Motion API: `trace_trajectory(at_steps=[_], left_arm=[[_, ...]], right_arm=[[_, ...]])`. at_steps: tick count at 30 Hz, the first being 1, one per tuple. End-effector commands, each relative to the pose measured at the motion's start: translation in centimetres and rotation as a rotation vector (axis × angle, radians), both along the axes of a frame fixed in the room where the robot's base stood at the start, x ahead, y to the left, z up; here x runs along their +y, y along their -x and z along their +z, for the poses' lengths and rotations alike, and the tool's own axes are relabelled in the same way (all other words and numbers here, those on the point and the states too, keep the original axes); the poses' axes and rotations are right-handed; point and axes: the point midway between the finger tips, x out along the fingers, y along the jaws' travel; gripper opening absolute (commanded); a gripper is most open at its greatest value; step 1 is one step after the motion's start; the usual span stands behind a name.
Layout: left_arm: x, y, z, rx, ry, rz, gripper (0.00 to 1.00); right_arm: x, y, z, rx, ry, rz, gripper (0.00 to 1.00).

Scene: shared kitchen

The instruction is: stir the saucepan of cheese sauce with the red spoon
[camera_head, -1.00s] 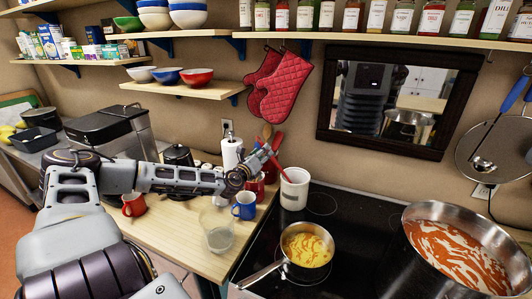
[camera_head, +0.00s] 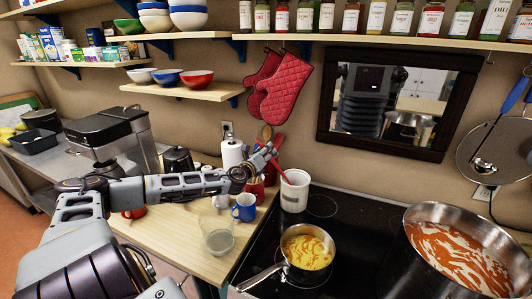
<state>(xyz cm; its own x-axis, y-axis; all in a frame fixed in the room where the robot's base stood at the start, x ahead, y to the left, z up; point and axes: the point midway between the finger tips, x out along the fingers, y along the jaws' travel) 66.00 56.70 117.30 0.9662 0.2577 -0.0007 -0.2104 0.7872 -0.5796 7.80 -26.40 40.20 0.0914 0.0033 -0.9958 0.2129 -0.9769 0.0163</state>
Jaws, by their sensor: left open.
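The saucepan (camera_head: 285,262) of yellow cheese sauce (camera_head: 306,251) sits on the black stovetop, its handle pointing to the lower left. A red handle, seemingly the red spoon's (camera_head: 281,172), leans left out of a white crock (camera_head: 295,194) behind the saucepan. Its lower end is hidden inside the crock. My left gripper (camera_head: 266,157) is open beside the upper end of this handle. I cannot tell whether they touch. My right gripper is not in view.
A large pot (camera_head: 408,222) of red and white sauce stands at the right of the stove. A clear glass (camera_head: 217,236) and a blue mug (camera_head: 244,207) stand on the wooden counter (camera_head: 180,240).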

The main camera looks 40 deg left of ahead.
Motion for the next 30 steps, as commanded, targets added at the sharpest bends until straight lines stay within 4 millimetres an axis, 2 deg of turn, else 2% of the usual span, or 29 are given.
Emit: trace_trajectory(at_steps=[15, 17, 25, 27, 28, 30], left_arm=[[-0.07, -0.38, -0.01, 0.0, 0.0, -0.002, 0.42], [-0.06, -0.38, 0.0, 0.0, 0.0, -0.002, 0.36], [-0.07, -0.37, 0.0, 0.0, 0.0, -0.002, 0.02], [-0.07, -0.37, 0.0, 0.0, 0.0, -0.002, 0.0], [-0.07, -0.37, 0.0, 0.0, 0.0, -0.002, 0.13], [-0.06, -0.37, 0.0, 0.0, 0.0, -0.002, 0.04]], right_arm=[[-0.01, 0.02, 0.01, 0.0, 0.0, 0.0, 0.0], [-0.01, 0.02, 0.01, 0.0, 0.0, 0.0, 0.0], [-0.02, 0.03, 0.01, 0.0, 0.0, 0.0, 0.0], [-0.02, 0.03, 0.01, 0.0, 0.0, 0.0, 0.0], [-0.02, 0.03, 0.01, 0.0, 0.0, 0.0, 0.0], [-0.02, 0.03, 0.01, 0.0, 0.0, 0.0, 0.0]])
